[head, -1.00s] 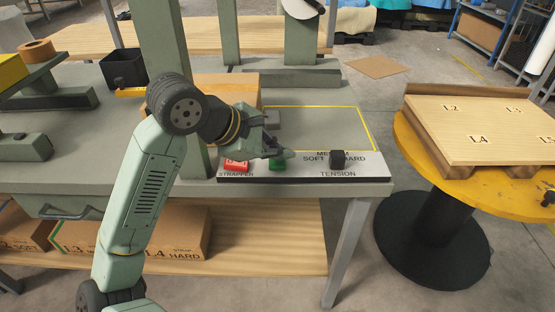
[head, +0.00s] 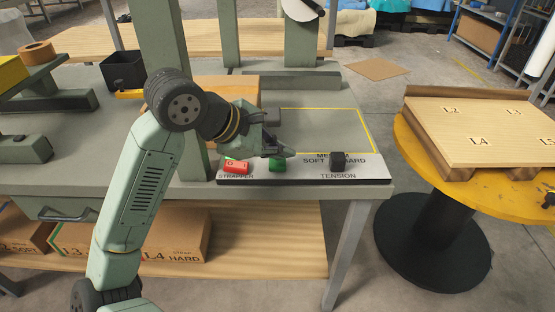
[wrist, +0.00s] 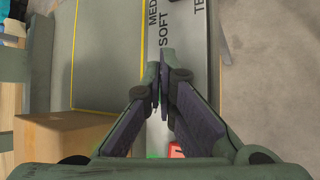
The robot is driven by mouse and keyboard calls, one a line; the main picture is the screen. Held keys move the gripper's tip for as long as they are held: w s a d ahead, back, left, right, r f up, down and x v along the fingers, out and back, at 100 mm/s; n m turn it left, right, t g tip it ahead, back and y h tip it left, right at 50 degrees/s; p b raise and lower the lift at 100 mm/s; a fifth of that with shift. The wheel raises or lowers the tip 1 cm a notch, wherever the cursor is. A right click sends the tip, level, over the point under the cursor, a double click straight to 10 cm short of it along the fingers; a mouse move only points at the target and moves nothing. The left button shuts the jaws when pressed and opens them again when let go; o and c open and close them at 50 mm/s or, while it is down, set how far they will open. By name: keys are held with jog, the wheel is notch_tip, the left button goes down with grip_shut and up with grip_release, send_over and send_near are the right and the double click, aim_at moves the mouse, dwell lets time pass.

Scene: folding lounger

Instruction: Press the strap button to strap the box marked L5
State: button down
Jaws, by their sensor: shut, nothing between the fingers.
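The strapper panel (head: 300,177) runs along the front edge of the bench. It carries a red button (head: 236,167) at the "STRAPPER" label, a green button (head: 277,166) and a black tension knob (head: 337,160) by the "SOFT" and "HARD" marks. My gripper (head: 288,152) is shut and empty, just above and behind the green button; contact cannot be told. In the wrist view its fingertips (wrist: 161,70) meet over the panel, with red and green partly showing below. A cardboard box (head: 240,89) sits on the bench behind my arm; no L5 marking shows on it.
A yellow-outlined area (head: 372,135) on the bench is clear. Marked boxes (head: 178,238) lie on the lower shelf. A round yellow table (head: 425,168) at right bears a wooden board (head: 490,128) with L2 to L5 marks. A green post (head: 165,40) stands close to my arm.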

aim_at(280, 164)
jog(key=shift+r, duration=0.35)
jog(key=shift+r, duration=0.1)
jog(key=shift+r+p, duration=1.05)
jog(key=shift+r, duration=1.35)
jog(key=shift+d, duration=0.1)
